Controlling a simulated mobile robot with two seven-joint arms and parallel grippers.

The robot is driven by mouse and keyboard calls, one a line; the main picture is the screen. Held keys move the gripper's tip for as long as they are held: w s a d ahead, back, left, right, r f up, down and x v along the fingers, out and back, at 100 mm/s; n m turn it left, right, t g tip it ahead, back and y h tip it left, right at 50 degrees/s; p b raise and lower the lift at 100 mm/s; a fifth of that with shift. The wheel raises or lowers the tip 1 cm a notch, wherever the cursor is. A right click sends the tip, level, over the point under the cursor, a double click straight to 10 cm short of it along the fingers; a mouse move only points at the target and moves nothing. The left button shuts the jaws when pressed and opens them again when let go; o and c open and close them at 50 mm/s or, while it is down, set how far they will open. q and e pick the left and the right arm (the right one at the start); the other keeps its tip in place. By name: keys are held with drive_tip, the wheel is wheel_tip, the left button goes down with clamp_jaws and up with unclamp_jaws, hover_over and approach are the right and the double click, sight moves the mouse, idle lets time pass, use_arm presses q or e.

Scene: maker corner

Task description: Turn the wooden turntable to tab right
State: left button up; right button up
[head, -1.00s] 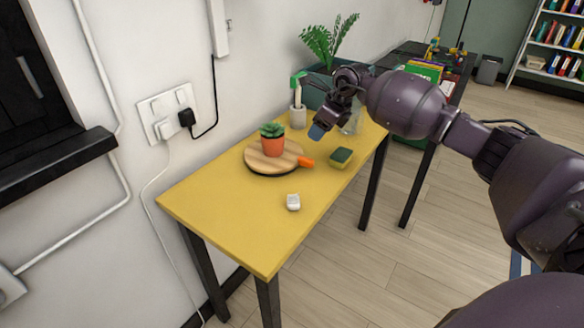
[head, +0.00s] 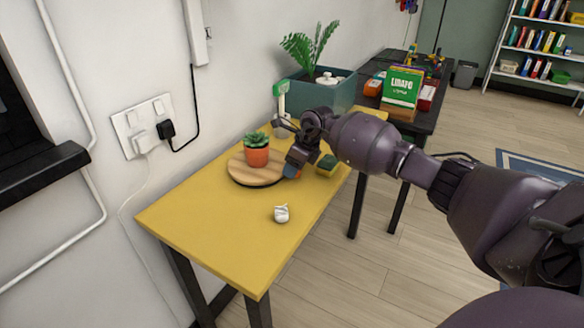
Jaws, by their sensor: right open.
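The round wooden turntable (head: 243,173) lies on the yellow table. A small succulent in an orange pot (head: 257,155) stands on it. My right gripper (head: 291,171) is low at the turntable's right edge, with its fingers pointing down. It covers the place where the orange tab showed before, so the tab is hidden now. The jaws are open; I cannot tell whether they touch the tab. My left gripper is not in view.
A small white object (head: 281,213) lies nearer the front of the yellow table (head: 210,225). A planter (head: 340,93) stands behind. The front left of the table is clear.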

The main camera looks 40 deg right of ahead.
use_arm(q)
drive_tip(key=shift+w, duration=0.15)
use_arm(e)
drive_tip(key=shift+a+f, duration=0.1)
drive_tip(key=shift+f, duration=0.1)
clamp_jaws()
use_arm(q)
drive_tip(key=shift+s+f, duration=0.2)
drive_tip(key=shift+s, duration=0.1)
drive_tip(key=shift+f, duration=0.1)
